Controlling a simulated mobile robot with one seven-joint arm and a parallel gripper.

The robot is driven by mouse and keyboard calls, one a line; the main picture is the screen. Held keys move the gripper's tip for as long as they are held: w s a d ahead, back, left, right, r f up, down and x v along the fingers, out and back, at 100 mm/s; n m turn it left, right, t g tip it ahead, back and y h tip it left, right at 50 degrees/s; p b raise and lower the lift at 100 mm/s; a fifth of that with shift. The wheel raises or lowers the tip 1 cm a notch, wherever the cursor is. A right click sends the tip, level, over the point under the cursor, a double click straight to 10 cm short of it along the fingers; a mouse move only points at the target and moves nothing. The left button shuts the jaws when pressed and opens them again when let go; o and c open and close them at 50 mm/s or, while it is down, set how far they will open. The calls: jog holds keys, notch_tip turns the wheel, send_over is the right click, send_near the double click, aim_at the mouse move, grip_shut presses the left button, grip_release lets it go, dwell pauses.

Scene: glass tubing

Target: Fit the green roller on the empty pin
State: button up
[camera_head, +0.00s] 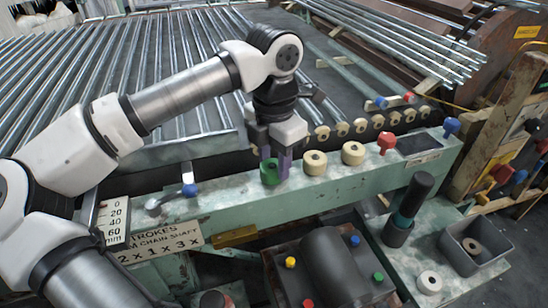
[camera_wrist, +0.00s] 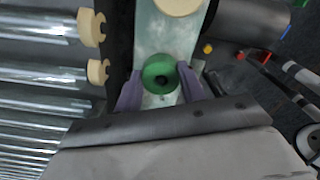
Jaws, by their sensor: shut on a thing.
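The green roller (camera_head: 270,172) is a short ring with a dark centre hole. It is upright at the rail's upper surface, left of two cream rollers. My gripper (camera_head: 276,165) is above the rail with its purple fingers shut on the green roller. In the wrist view the green roller (camera_wrist: 160,74) sits between the two fingertips (camera_wrist: 160,88), its hole facing the camera. A pin under or inside the roller cannot be made out. I cannot tell whether the roller touches the rail.
Cream rollers (camera_head: 314,163) and (camera_head: 352,153) stand on the green rail (camera_head: 225,199). A red knob (camera_head: 386,140) is farther right, and a blue-knobbed lever (camera_head: 189,188) is to the left. A dark upright cylinder (camera_head: 415,195) and a grey bin (camera_head: 448,243) stand at the right.

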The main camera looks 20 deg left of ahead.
jog(key=shift+f, duration=0.2)
jog(key=o, duration=1.1)
jog(key=shift+r, duration=0.1)
jog(key=shift+c, duration=0.2)
jog(key=shift+r, duration=0.1)
jog(key=shift+w+a+r, duration=0.1)
jog(key=shift+r, duration=0.15)
notch_tip(320, 180, up, 13)
jog(key=shift+s+d, duration=0.2)
